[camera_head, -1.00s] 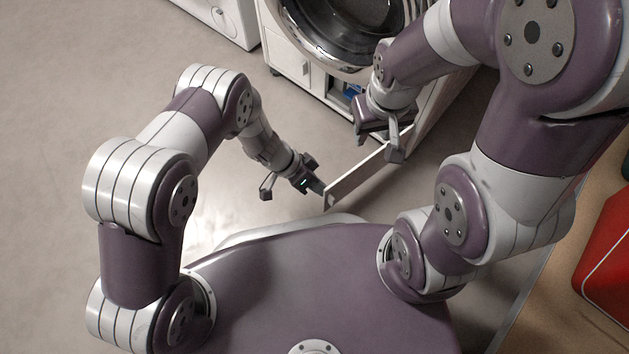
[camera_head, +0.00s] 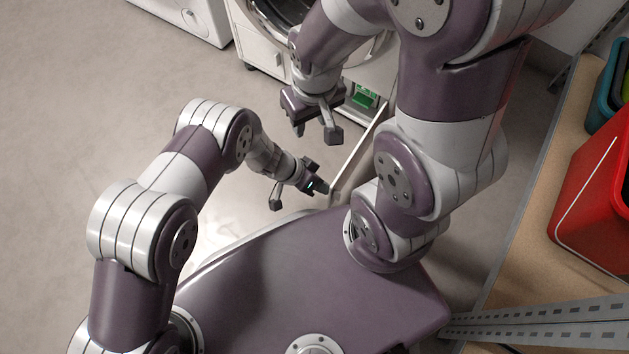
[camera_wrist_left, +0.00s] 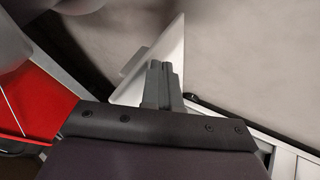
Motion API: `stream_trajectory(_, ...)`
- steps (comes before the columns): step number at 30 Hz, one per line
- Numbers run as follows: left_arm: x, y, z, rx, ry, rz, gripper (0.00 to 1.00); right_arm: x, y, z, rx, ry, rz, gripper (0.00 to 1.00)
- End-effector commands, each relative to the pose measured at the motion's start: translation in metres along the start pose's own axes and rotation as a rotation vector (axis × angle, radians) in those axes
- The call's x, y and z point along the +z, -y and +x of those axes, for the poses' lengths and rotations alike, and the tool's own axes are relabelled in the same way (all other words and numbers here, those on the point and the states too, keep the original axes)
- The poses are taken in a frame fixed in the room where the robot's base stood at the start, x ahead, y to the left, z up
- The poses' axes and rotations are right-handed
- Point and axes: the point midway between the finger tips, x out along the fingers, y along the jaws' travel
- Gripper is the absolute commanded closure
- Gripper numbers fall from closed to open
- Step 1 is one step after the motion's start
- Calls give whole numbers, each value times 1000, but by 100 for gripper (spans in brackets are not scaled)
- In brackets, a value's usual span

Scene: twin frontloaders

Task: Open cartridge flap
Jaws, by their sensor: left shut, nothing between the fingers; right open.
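The front-loader (camera_head: 382,68) stands at the top of the head view, partly hidden by my right arm. A green part (camera_head: 364,97) shows in an opening low in its front. A white flap panel (camera_head: 360,149) stands swung out from the machine towards my base; it also shows in the left wrist view (camera_wrist_left: 172,62). My left gripper (camera_head: 326,188) is shut and empty, its fingers at the flap's near end; the closed fingers (camera_wrist_left: 160,84) overlap the panel in the wrist view, and contact is unclear. My right gripper (camera_head: 317,132) is open and empty, left of the flap and before the machine.
A second white machine (camera_head: 195,18) stands at the top left. A wooden surface (camera_head: 530,235) on the right holds a red bin (camera_head: 598,205) and a teal bin (camera_head: 605,98). A perforated metal rail (camera_head: 545,322) lies at lower right. Grey floor (camera_head: 95,110) is free on the left.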

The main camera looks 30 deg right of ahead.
Motion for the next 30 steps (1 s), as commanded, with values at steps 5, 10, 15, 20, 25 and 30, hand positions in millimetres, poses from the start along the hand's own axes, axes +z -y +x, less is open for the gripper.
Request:
stream_trajectory(5,-1,0,-5,0,-1,-1,100,0,0,-4,0,0,0,57)
stream_trajectory(10,-5,-3,-44,-2,-2,-4,100,-4,0,-33,0,0,0,57)
stream_trajectory(15,-4,-4,-91,-1,-2,-3,100,-8,0,-63,0,0,0,57)
stream_trajectory(20,-2,-2,-119,-1,-1,-2,100,-9,0,-78,0,0,0,57)
stream_trajectory(25,0,0,-128,0,0,-1,100,-10,0,-81,0,0,0,57)
stream_trajectory(30,0,0,-127,0,0,4,100,-9,0,-80,0,0,0,57)
